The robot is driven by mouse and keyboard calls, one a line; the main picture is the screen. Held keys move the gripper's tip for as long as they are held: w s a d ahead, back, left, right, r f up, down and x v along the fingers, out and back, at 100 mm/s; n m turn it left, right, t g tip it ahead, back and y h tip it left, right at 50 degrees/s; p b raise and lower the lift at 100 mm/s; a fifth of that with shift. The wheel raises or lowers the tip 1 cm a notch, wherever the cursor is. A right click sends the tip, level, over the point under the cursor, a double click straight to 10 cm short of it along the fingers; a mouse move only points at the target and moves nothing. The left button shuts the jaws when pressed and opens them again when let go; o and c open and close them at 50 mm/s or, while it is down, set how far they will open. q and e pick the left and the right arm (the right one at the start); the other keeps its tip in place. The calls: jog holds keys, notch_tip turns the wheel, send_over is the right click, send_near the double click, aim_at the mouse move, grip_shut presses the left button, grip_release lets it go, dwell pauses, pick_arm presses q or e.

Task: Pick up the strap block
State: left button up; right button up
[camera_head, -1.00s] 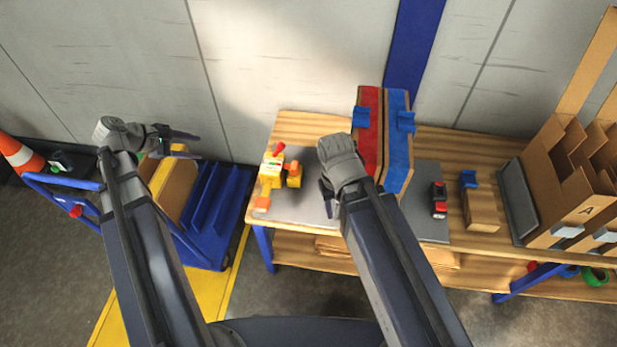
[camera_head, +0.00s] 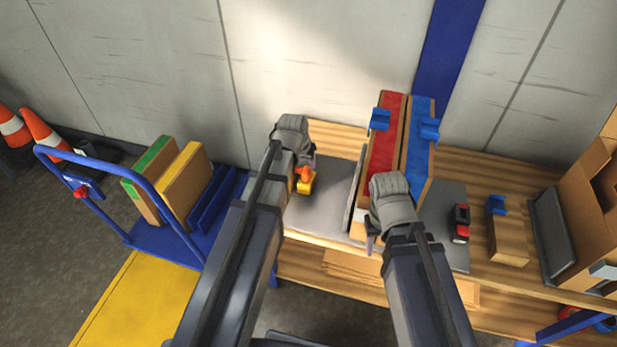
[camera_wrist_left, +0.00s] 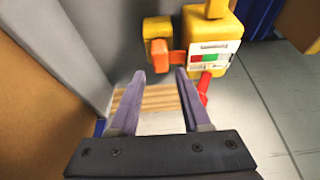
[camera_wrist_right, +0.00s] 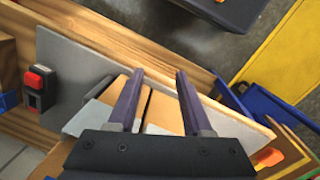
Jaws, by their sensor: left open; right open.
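A tan block (camera_head: 507,242) with a blue piece (camera_head: 495,204) at its back end lies on the right part of the bench; I cannot be sure it is the strap block. My left gripper (camera_head: 314,160) is open and empty at the bench's left end. In the left wrist view its fingers (camera_wrist_left: 160,75) point toward a yellow device (camera_wrist_left: 205,50) with an orange knob (camera_wrist_left: 160,50), apart from it. My right gripper (camera_head: 373,246) is open and empty in front of the upright red-topped and blue-topped boxes; its fingers also show in the right wrist view (camera_wrist_right: 160,73).
The red-topped box (camera_head: 388,130) and blue-topped box (camera_head: 418,150) stand mid-bench. A black-and-red device (camera_head: 460,223) lies right of them. A cardboard organiser (camera_head: 580,210) stands at the far right. A blue trolley (camera_head: 150,240) with boxes and cones (camera_head: 40,130) are left.

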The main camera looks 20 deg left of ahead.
aim_at(306, 170)
pick_arm(q)
jog(key=shift+b+x, duration=3.05)
jog(key=shift+x, duration=0.55)
jog(key=shift+s, duration=0.15)
grip_shut()
